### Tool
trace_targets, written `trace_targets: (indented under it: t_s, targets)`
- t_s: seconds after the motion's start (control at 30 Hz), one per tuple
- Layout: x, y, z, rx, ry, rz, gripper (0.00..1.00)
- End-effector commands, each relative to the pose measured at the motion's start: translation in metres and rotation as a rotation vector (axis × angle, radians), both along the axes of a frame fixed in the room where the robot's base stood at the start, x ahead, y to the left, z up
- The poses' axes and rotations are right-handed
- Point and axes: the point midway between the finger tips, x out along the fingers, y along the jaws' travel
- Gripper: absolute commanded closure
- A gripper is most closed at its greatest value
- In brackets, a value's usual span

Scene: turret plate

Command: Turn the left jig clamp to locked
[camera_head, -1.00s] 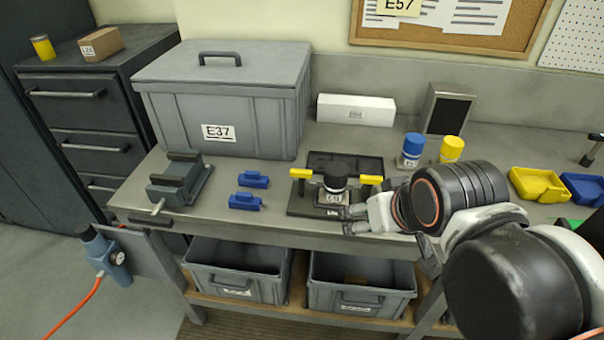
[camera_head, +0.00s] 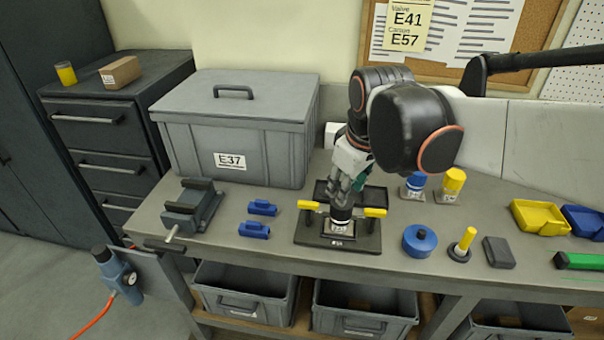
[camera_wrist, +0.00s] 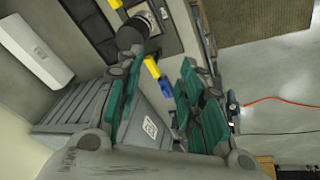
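The jig plate (camera_head: 312,236) is dark and lies flat on the bench, with a black round part and a labelled block (camera_head: 341,226) in its middle. The left jig clamp (camera_head: 309,205) has a yellow handle lying sideways, pointing left. The right jig clamp (camera_head: 375,212) is a similar yellow handle on the other side. My gripper (camera_head: 349,182) points down over the jig and hides part of it. In the wrist view my gripper (camera_wrist: 158,80) has its teal-padded fingers spread, with the left clamp's yellow handle (camera_wrist: 152,67) visible in the gap beyond them. No contact shows.
Two blue parts (camera_head: 255,230) lie left of the jig, near a grey vise-like fixture (camera_head: 190,208). The large grey bin E37 (camera_head: 270,145) stands behind them. A blue round part (camera_head: 420,241) and a yellow-posted part (camera_head: 462,246) stand to the right.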

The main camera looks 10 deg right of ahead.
Motion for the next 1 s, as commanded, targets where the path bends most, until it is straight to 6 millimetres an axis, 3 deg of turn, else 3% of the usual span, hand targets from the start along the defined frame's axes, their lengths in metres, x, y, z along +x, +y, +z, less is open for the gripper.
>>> trace_targets:
  t_s: [0.2,0.5,0.7,1.0]
  targets:
    - [0.053,0.018,0.009,-0.060,0.105,0.214,0.65]
    - [0.113,0.043,-0.006,-0.112,0.239,0.505,0.65]
    - [0.132,0.053,-0.019,-0.123,0.290,0.618,0.65]
    - [0.135,0.055,-0.042,-0.125,0.301,0.644,0.65]
